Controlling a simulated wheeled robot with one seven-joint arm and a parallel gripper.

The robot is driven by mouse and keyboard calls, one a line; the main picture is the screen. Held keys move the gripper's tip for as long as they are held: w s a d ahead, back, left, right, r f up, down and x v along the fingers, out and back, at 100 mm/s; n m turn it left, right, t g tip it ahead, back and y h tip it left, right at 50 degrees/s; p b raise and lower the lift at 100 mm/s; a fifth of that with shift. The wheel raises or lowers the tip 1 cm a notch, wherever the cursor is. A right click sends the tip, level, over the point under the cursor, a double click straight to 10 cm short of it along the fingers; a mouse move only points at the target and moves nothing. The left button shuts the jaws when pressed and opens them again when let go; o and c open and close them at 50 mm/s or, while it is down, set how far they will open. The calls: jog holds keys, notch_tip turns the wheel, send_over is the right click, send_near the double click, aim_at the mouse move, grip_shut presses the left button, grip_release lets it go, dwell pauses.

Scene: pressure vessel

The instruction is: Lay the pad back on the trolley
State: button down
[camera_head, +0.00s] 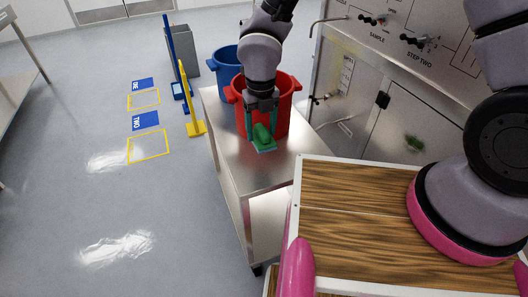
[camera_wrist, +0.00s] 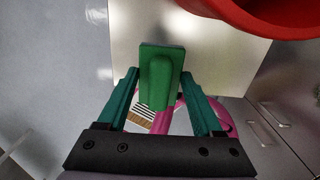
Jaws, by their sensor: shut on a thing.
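My gripper (camera_head: 262,122) is shut on the green pad (camera_head: 262,134), with one teal finger on either side of it. The pad also shows in the wrist view (camera_wrist: 161,72) between the fingers and sticking out past them. It is over the metal trolley top (camera_head: 262,174), just in front of the red bucket (camera_head: 281,106). I cannot tell whether the pad touches the top. The pale trolley top also shows beyond the pad in the wrist view (camera_wrist: 128,38).
A blue bucket (camera_head: 226,66) stands behind the red one on the trolley. The steel cabinet (camera_head: 355,85) with valves is to the right and has a green smear (camera_head: 413,143). Yellow and blue stands are on the floor to the left. The trolley's near end is bare.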

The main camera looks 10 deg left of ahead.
aim_at(262, 128)
notch_tip(262, 128, down, 9)
jog(key=shift+f, duration=0.1)
dwell(0.3)
jog(key=shift+c, duration=0.2)
grip_release()
notch_tip(262, 128, up, 12)
jog(key=shift+r, duration=0.1)
dwell(0.4)
